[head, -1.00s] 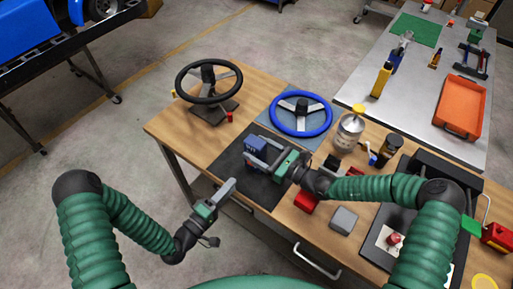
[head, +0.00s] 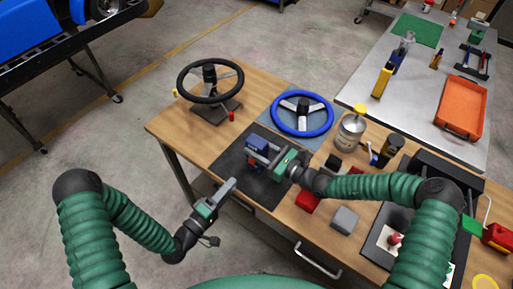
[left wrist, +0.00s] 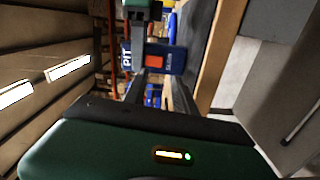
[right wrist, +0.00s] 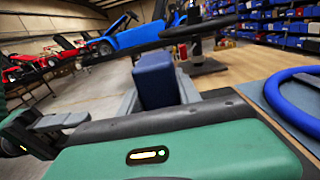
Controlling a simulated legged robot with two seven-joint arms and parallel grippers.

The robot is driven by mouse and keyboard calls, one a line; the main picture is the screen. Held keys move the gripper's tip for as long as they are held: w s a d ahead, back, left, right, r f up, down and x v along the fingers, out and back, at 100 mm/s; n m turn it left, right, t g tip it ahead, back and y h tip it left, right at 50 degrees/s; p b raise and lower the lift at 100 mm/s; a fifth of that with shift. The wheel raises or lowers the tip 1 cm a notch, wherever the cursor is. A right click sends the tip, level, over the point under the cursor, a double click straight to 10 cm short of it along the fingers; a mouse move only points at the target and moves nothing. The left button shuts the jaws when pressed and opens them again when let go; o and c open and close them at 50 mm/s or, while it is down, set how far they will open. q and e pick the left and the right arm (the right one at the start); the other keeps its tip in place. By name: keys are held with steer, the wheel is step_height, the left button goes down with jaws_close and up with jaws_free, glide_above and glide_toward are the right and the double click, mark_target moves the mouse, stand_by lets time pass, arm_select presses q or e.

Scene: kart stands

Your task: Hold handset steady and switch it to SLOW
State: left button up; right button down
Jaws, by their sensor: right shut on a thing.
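The blue handset (head: 256,144) is over the black mat (head: 232,160) on the wooden bench. My right gripper (head: 267,155) is shut on it, with a finger on each side of the blue body (right wrist: 155,80) in the right wrist view. My left gripper (head: 231,185) is apart from the handset, at the bench's front edge. Its two fingers (left wrist: 157,88) stand apart with nothing between them.
A black steering wheel (head: 210,80) on a stand and a blue wheel (head: 302,114) are behind the mat. The mat's front part is clear.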

arm_select(q)
steer(key=shift+n+g+y, duration=0.5)
steer(key=shift+n+g, duration=0.2)
steer(key=s+a+r, duration=0.1)
steer(key=s, duration=0.1)
steer(key=s+a+r, duration=0.1)
steer(key=a, duration=0.1)
steer(key=shift+s+r, duration=0.35)
jaws_close()
steer(key=shift+s+a, duration=0.1)
steer(key=shift+s, duration=0.1)
glide_toward(251, 163)
steer(key=x, duration=0.7)
